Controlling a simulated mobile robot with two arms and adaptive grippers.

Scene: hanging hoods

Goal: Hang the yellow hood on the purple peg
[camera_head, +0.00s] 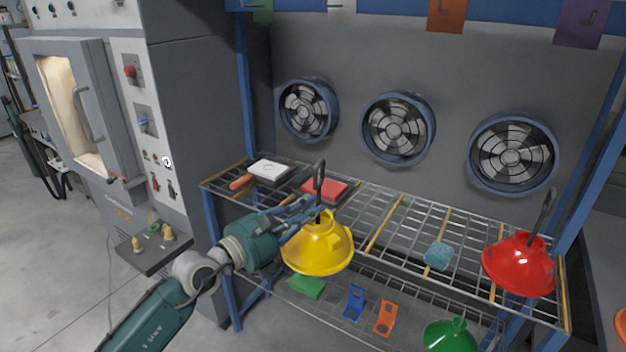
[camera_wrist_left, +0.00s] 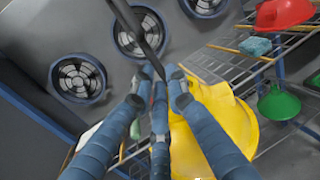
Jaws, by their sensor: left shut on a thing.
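The yellow hood (camera_head: 318,250) is a wide dome with a dark hook (camera_head: 319,180) standing up from its top. My left gripper (camera_head: 308,208) is shut on the hood at the base of this hook and holds it in front of the wire shelf. In the left wrist view the fingers (camera_wrist_left: 160,78) close around the dark stem, with the yellow hood (camera_wrist_left: 225,120) below and to the right. The purple peg plate (camera_head: 583,24), with a small hook, is on the top blue rail at the far right. My right gripper is out of view.
The wire shelf (camera_head: 385,228) carries a red hood (camera_head: 520,265), a blue sponge (camera_head: 438,256), a red block (camera_head: 325,188) and a white item (camera_head: 269,170). A green hood (camera_head: 452,337) sits lower. Green, white and orange peg plates (camera_head: 446,15) line the rail.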

